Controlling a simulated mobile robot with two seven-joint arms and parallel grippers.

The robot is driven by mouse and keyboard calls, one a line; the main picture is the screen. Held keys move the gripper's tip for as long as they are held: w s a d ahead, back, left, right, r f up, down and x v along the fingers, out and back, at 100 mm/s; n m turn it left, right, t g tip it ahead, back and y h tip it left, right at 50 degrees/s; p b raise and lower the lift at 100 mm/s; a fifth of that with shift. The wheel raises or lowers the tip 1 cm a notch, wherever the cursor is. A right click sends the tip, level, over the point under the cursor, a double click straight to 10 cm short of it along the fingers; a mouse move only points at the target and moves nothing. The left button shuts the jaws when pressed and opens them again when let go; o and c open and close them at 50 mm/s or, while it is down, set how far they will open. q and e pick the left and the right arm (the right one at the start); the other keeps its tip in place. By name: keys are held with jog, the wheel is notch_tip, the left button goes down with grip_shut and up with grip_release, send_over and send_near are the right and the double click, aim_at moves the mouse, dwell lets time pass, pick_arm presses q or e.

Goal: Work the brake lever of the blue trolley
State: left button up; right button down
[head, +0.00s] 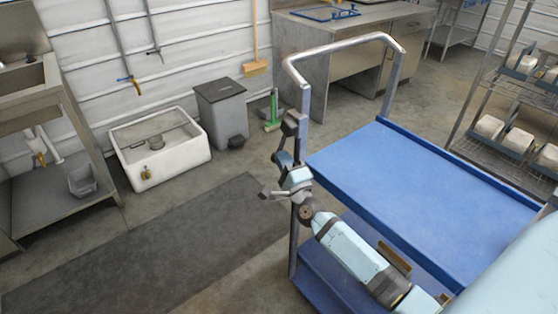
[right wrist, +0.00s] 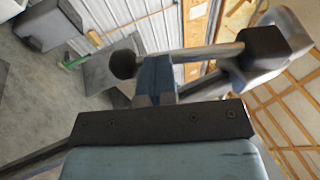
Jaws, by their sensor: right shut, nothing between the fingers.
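The blue trolley (head: 400,170) stands at the centre right of the head view, with a grey tubular handle (head: 345,43) at its far left end. The brake lever is on the handle's left upright: a black block (right wrist: 263,40), a metal rod and a black ball knob (right wrist: 123,63) show in the right wrist view. The block also shows in the head view (head: 291,122). My right gripper (head: 284,160) is shut and empty, its blue-grey fingertips (right wrist: 157,72) at the rod beside the knob. I cannot tell whether they touch. My left gripper is out of view.
A dark mat (head: 150,250) lies on the floor left of the trolley. A white floor sink (head: 160,150) and a grey bin (head: 220,112) stand by the wall. A wire rack (head: 500,100) with several containers stands at the right. The floor around the mat is clear.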

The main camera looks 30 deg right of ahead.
jog(key=shift+s+r, duration=0.1)
jog(key=shift+s, duration=0.05)
jog(key=x, duration=0.2)
jog(key=shift+w+a, duration=0.15)
jog(key=shift+w, duration=0.25)
jog(key=shift+f, duration=0.25)
